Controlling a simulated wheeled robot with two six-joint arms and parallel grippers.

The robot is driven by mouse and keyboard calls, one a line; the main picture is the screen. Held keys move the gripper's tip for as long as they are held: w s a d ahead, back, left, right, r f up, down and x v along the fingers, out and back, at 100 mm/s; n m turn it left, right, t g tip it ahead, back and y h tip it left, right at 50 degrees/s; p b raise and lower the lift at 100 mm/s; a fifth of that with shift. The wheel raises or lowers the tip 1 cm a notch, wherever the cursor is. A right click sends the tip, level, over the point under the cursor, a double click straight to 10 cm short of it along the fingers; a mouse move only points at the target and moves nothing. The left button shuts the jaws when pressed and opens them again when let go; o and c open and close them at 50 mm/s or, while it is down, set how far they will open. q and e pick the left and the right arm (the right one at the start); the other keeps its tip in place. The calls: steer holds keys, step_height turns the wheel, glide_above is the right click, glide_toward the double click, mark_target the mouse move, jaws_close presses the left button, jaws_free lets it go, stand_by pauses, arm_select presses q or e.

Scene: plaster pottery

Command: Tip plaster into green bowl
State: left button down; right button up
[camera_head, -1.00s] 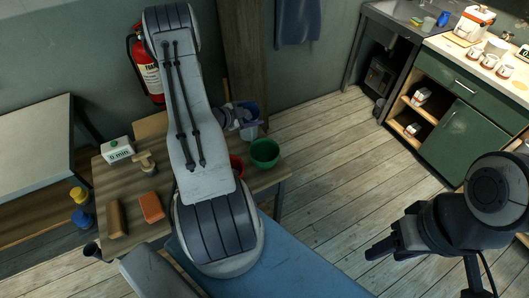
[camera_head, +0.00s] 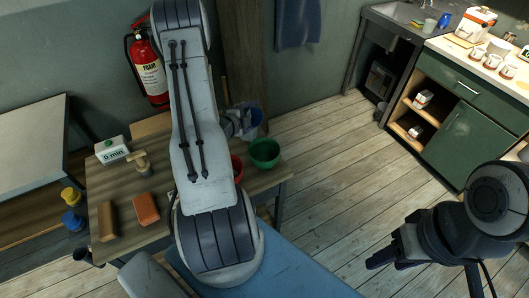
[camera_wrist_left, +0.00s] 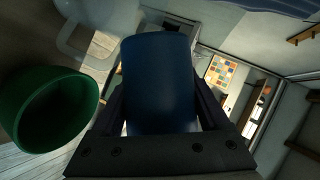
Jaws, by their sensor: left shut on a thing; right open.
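The green bowl (camera_head: 265,152) stands upright at the right edge of the wooden table, and it shows at the left of the left wrist view (camera_wrist_left: 50,112). My left gripper (camera_head: 238,122) is above the table's far right part, beyond the bowl. It is shut on a blue cup (camera_wrist_left: 160,85), which also shows beside the gripper in the head view (camera_head: 255,115). The cup is apart from the bowl. I cannot see any plaster, and the cup's inside is hidden. My right gripper (camera_head: 382,254) is open and empty over the floor at the right.
A red bowl (camera_head: 237,168) stands just left of the green bowl, partly behind my left arm. An orange block (camera_head: 146,209), a brown block (camera_head: 107,221), a brush (camera_head: 139,162) and a white timer (camera_head: 111,151) are on the table (camera_head: 125,190). Floor right of the table is clear.

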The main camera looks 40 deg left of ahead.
mark_target(260, 119)
arm_select(q)
steer(key=shift+d+r+m+y, duration=0.15)
steer(key=shift+r+m+y, duration=0.15)
steer(key=shift+r+m, duration=0.15)
steer(key=d+f+m+b, duration=0.1)
steer(key=b, duration=0.3)
steer(key=shift+d+f+t+y, duration=0.2)
steer(key=shift+t+y, duration=0.1)
steer(key=shift+y, duration=0.1)
steer(key=shift+r, duration=0.25)
steer(key=shift+s, duration=0.1)
steer(key=shift+d+f+m+t+y+b, duration=0.3)
steer(key=shift+f+m+y+b, duration=0.35)
steer(key=shift+b, duration=1.8)
steer(key=shift+r, duration=0.2)
steer(key=shift+s+d+r+m+t+y+b, duration=0.15)
steer(key=shift+m+b, duration=0.3)
steer(key=shift+b, duration=0.75)
steer(key=shift+w+d+r+m+t+b, duration=0.2)
steer(key=shift+m+b, duration=0.3)
steer(key=shift+b, duration=0.75)
steer(key=shift+s+d+r+m+t+y+b, duration=0.2)
steer(key=shift+m+b, duration=0.25)
steer(key=shift+b, duration=0.75)
steer(key=shift+d+f+m+t, duration=0.1)
steer(key=shift+f+m+t, duration=0.25)
steer(key=shift+m, duration=0.15)
